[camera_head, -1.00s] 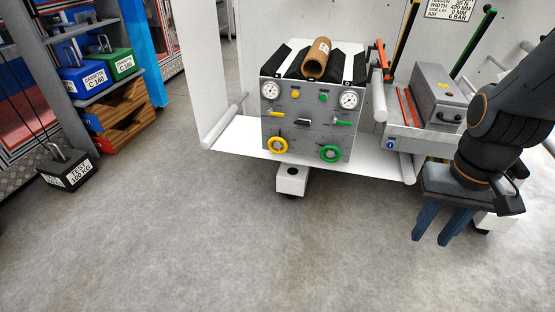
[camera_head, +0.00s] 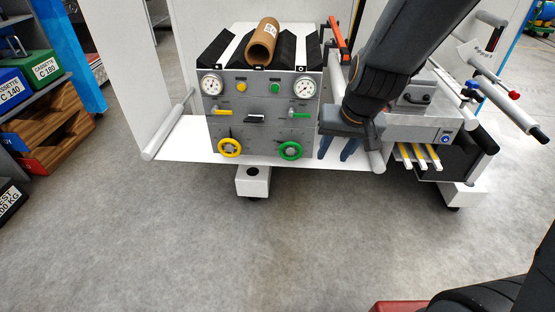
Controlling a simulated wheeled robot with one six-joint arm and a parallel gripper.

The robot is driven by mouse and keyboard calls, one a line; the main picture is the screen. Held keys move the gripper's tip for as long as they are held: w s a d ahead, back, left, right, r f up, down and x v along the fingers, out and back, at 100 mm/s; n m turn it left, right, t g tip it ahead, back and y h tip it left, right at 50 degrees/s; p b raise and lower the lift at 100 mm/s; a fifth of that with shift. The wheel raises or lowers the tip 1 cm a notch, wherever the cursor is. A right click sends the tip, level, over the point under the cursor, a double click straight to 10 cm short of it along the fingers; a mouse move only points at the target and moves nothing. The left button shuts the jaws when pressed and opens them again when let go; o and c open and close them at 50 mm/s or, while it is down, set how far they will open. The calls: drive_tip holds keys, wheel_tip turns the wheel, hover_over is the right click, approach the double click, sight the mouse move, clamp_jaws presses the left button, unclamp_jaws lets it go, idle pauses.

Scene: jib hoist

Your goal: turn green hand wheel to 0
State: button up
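The green hand wheel (camera_head: 291,151) is a small ring on the lower right of the grey control panel (camera_head: 262,135). I cannot read any scale marks around it. My gripper (camera_head: 337,147) hangs to the right of the panel, apart from the wheel, with its blue fingers pointing down. A gap shows between the two fingers and nothing is seen between them, so it is open and empty.
A yellow hand wheel (camera_head: 229,147) sits left of the green one. A green lever (camera_head: 301,115) and a gauge (camera_head: 305,87) are above it. A white roller (camera_head: 374,158) is right of my fingers. The floor (camera_head: 330,230) in front is clear.

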drive_tip(key=w+a+f+t+b, duration=0.2)
drive_tip(key=w+a+f+b, duration=0.15)
drive_tip(key=w, duration=0.45)
drive_tip(key=w+a+f+t+b, duration=0.25)
drive_tip(key=w+a+f, duration=0.2)
drive_tip(key=w, duration=0.35)
drive_tip(key=m+t+h+b, duration=0.3)
drive_tip(key=t+h+b, duration=0.3)
drive_tip(key=b, duration=0.8)
hover_over(280, 152)
drive_tip(key=s+a, duration=0.3)
wheel_tip(280, 152, down, 12)
drive_tip(key=s+a+f+m+h+b, duration=0.2)
drive_tip(key=s+a+f+h+b, duration=0.15)
drive_tip(key=f+h+b, duration=0.3)
drive_tip(key=shift+y, duration=0.35)
drive_tip(key=shift+s+d+b+x, duration=0.15)
drive_tip(key=shift+b+x, duration=0.25)
drive_tip(key=shift+x, duration=0.8)
drive_tip(key=shift+s+d+b+x, duration=0.15)
drive_tip(key=shift+b+x, duration=0.25)
drive_tip(key=shift+x, duration=0.85)
drive_tip(key=shift+s+d+b+x, duration=0.15)
drive_tip(key=shift+b+x, duration=0.25)
drive_tip(key=shift+x, duration=0.8)
drive_tip(key=shift+d+f, duration=0.1)
clamp_jaws()
